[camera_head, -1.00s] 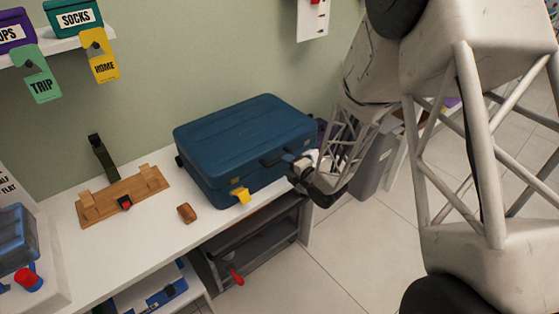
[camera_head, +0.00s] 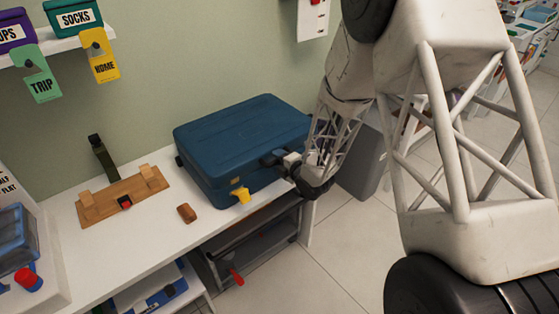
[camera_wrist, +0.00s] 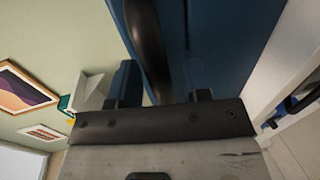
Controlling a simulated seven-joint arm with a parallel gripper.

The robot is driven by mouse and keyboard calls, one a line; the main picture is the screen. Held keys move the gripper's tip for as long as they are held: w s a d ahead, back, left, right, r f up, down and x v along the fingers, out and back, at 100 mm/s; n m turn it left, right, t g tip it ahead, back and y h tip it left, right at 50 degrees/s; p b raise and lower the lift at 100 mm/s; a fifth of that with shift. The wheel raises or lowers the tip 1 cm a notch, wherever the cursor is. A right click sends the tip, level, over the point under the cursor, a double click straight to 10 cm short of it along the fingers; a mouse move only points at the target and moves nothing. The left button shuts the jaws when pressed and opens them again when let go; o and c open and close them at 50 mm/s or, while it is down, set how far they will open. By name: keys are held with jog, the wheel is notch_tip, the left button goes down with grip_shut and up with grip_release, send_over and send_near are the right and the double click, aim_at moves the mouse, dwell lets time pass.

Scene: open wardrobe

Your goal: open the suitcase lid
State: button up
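The blue suitcase (camera_head: 240,140) lies flat on the white table with its lid closed. A yellow latch (camera_head: 241,195) is on its front side, left of the handle. My gripper (camera_head: 283,160) is at the front side near the black handle, right of the latch. In the wrist view the handle (camera_wrist: 148,45) runs between the two spread fingers of my gripper (camera_wrist: 164,92), closer to the left finger. A gap shows between the handle and the right finger, so it is not gripped. In the head view the fingertips are partly hidden.
A wooden stand (camera_head: 122,198) and a small brown block (camera_head: 186,213) lie on the table left of the suitcase. A dark shelf unit (camera_head: 255,250) is under the table. A shelf with labelled boxes (camera_head: 72,17) is at upper left.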

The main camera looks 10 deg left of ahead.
grip_shut()
jog(key=shift+r, duration=0.15)
jog(key=shift+w+a+r, duration=0.1)
jog(key=shift+r, duration=0.65)
jog(key=w+a+r, duration=0.3)
jog(key=r, duration=0.5)
jog(key=w+a+r+g+h, duration=0.1)
jog(key=w+a+r, duration=0.3)
jog(key=r, duration=0.5)
jog(key=w+a+r, duration=0.3)
jog(key=r, duration=0.5)
jog(key=w+a+r, duration=0.4)
jog(key=w+a, duration=0.6)
jog(key=w+a+r, duration=0.4)
jog(key=w+a, duration=0.7)
jog(key=shift+w+a, duration=0.25)
